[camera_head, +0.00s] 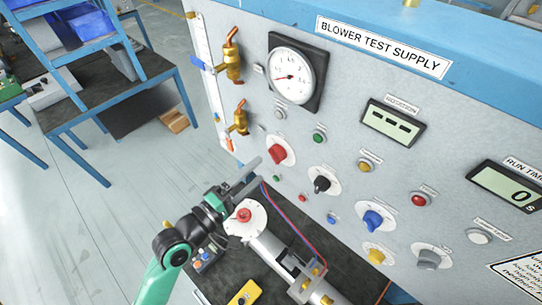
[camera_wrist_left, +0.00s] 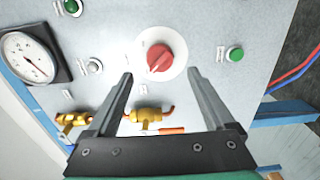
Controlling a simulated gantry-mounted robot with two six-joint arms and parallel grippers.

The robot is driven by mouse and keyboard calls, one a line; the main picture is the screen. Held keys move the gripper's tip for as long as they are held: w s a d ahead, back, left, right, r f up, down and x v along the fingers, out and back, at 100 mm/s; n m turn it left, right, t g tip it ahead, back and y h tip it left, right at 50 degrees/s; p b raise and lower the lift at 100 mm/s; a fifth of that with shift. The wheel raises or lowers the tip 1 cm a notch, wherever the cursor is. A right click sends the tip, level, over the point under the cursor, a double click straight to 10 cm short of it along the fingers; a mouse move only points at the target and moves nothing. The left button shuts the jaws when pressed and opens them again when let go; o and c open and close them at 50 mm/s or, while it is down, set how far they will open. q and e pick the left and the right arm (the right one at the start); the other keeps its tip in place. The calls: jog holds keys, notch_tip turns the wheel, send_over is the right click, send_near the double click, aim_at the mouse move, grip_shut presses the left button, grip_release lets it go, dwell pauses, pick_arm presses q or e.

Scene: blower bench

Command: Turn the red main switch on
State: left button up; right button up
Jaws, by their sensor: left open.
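The red main switch (camera_head: 278,152) is a rotary knob on a round white plate on the grey panel, left of the black knob. It also shows in the left wrist view (camera_wrist_left: 160,58), its grip bar tilted diagonally. My left gripper (camera_head: 256,171) is open and empty, just in front of the panel, beside and slightly below the switch in the head view. In the left wrist view its two fingers (camera_wrist_left: 160,75) point at the panel, one on each side of the knob's line, with the knob just beyond the tips. No contact shows. My right gripper is out of view.
A round gauge (camera_head: 297,78), brass valves (camera_head: 239,118), a green button (camera_head: 319,137) and the black knob (camera_head: 321,183) surround the switch. Below stands a motor-like unit with a red-centred disc (camera_head: 244,215). Red and blue cables (camera_head: 290,222) hang near the panel.

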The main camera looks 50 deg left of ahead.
aim_at(276, 154)
pick_arm(q)
jog(key=w, duration=0.6)
jog(key=shift+w+a, duration=0.25)
jog(key=shift+a, duration=0.1)
jog(key=shift+c, duration=0.4)
jog(key=c, duration=1.3)
